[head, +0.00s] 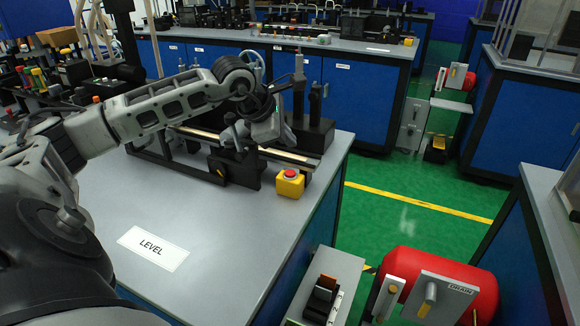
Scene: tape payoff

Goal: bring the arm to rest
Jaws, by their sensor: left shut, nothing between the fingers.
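My left arm reaches in from the left over the grey bench (225,235). Its wrist bends down above the black rail-like fixture (285,155) at the bench's far side. My left gripper (262,132) is shut and empty. It hangs low over the fixture, close to its dark blocks; I cannot tell whether it touches them. My right gripper is not in view.
A yellow box with a red button (290,182) stands near the fixture's right end.

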